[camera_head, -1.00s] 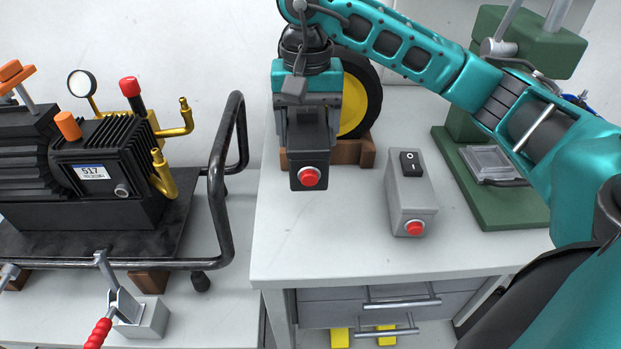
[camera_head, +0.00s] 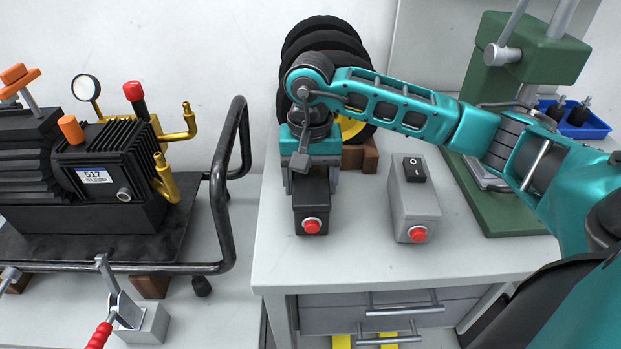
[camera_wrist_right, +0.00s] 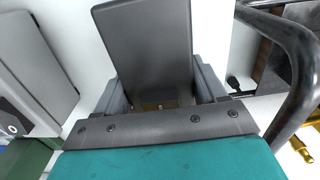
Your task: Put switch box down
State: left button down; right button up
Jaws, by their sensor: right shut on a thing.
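A black switch box (camera_head: 312,208) with a red button on its front end is held in my right gripper (camera_head: 309,172), near the left edge of the white worktop (camera_head: 345,265). The jaws grip its sides at the rear. It also fills the middle of the right wrist view (camera_wrist_right: 147,45), between the two fingers. I cannot tell whether its underside touches the worktop. A grey switch box (camera_head: 413,200) with a black rocker switch and a red button stands apart to its right. My left gripper is not in view.
Black and yellow wheels (camera_head: 330,60) with brown blocks (camera_head: 365,157) stand behind the gripper. A green press stand (camera_head: 505,205) is at the right, with a blue bin (camera_head: 580,125) behind. Left of the worktop, a cart's black handle (camera_head: 222,190) rises beside a pump (camera_head: 100,175). The front worktop is clear.

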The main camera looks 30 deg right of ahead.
jog(key=o, duration=0.8)
jog(key=shift+f, duration=0.15)
jog(key=o, duration=0.5)
jog(key=shift+r, duration=0.3)
notch_tip(320, 180, up, 12)
jog(key=shift+f+p, duration=0.1)
jog(key=shift+p, duration=0.3)
jog(key=shift+s, duration=0.1)
